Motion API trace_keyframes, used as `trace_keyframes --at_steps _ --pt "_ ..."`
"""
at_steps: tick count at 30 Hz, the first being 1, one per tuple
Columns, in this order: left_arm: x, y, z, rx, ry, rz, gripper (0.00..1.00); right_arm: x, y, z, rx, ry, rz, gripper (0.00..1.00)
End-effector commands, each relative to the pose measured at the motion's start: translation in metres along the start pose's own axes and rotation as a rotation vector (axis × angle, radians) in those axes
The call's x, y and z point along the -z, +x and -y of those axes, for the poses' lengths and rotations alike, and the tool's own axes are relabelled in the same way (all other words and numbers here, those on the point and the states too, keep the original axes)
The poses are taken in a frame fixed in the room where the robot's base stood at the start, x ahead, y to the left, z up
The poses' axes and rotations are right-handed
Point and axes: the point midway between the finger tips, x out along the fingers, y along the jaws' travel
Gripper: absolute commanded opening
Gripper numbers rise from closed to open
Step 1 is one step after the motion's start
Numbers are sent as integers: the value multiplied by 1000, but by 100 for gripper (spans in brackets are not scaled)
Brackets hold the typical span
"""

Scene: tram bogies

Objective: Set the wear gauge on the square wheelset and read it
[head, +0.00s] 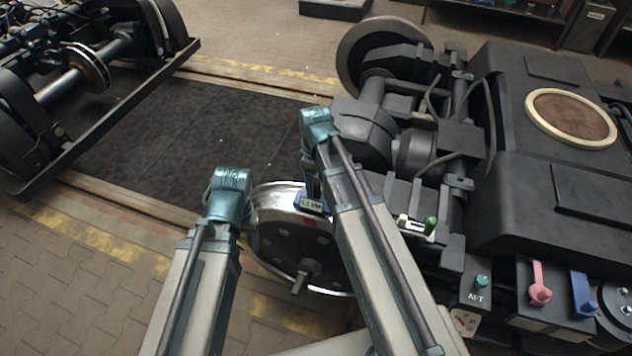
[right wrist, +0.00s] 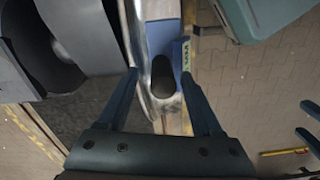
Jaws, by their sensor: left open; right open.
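The wear gauge (head: 306,203), a small blue block with a lit display, sits at the top of the near wheel (head: 285,237); the digits are too small to read surely. The wheel has a bright tread, a dark face and a red mark below the gauge. My right gripper (head: 314,186) is just above the gauge, its fingers mostly hidden by the wrist. In the right wrist view my open right gripper (right wrist: 160,77) has the blue gauge (right wrist: 185,62) and bright rim between and beyond its fingertips. My left gripper (head: 249,218) is open beside the wheel's left edge, its fingers barely showing.
The dark bogie frame (head: 400,150) fills the right side, with pink and blue handles (head: 540,290) at its front. Another bogie (head: 80,75) stands at upper left. A dark floor panel (head: 205,140) between them is clear.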

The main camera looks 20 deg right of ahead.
Motion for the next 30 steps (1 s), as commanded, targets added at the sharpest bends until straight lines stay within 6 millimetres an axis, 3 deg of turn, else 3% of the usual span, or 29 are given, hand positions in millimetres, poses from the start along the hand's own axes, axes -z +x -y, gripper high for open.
trace_keyframes --at_steps 11,30 --pt "-1 -17 2 0 0 0 67 0 -17 0 0 0 0 67" --pt "-6 -109 10 0 -1 0 67 0 -110 0 0 0 0 67"
